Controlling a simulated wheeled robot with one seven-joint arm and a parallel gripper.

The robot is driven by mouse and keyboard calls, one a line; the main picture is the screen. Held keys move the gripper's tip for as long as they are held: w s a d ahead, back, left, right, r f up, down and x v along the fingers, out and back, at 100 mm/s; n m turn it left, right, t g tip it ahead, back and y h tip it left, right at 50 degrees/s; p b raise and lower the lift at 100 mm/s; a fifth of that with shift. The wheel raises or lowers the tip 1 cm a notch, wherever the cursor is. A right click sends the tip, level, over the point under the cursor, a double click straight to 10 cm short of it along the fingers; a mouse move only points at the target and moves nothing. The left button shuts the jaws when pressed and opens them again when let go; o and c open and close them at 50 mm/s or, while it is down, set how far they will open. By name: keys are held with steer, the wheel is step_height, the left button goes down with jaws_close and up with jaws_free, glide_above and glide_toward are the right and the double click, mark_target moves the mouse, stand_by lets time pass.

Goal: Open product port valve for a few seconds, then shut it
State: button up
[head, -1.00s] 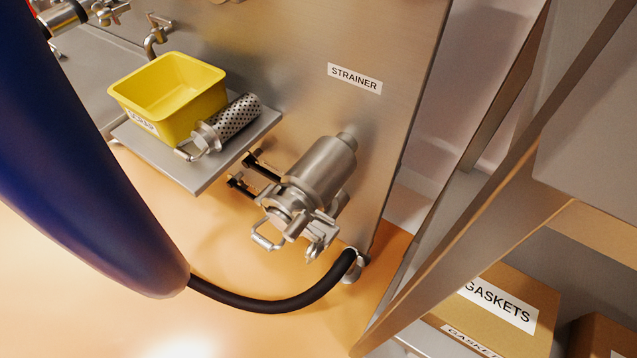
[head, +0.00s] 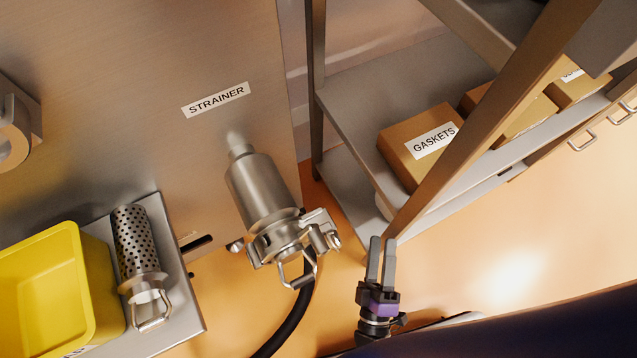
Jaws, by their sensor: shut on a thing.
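My gripper (head: 382,250) is at the lower middle right of the head view, with its two grey fingers pointing up and close together. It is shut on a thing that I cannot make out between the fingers. No part marked as the product port valve is in view. The steel strainer housing (head: 260,192) is on the panel below the STRAINER label (head: 216,99). Its clamp and wire handle (head: 298,268) are at its lower end. My gripper is to the right of the housing, apart from it in the picture.
A yellow bin (head: 75,250) and a perforated strainer basket (head: 132,240) are on a steel ledge (head: 185,310) at left. A black hose (head: 285,335) runs below the housing. A shelf rack (head: 480,130) with GASKETS boxes (head: 412,165) stands behind my gripper. Orange floor is bare at right.

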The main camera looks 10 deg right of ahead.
mark_target(199, 248)
steer(key=w+a+f+n+g+y+b, duration=0.1)
steer(key=w+a+n+y, duration=0.2)
steer(key=a, duration=1)
steer(key=w+a+f+n+g+y+b, duration=0.1)
steer(key=w+a+n+y, duration=0.3)
steer(key=a, duration=0.9)
steer(key=w+a+n+g+y+b, duration=0.1)
steer(key=w+a+n+g+y, duration=0.2)
steer(key=a+n+y, duration=0.5)
steer(key=shift+w+a+f+y+b, duration=0.1)
steer(key=shift+w+a+f+y, duration=0.1)
steer(key=shift+a+y, duration=0.6)
steer(key=shift+w+a+f+y+b, duration=0.15)
steer(key=shift+a+y, duration=0.25)
steer(key=shift+a, duration=0.75)
steer(key=shift+w+a+f+y+b, duration=0.1)
steer(key=shift+w+a+y, duration=0.1)
steer(key=shift+a+y, duration=0.6)
steer(key=shift+w+a+r, duration=0.2)
steer(key=shift+w+a, duration=0.35)
jaws_close()
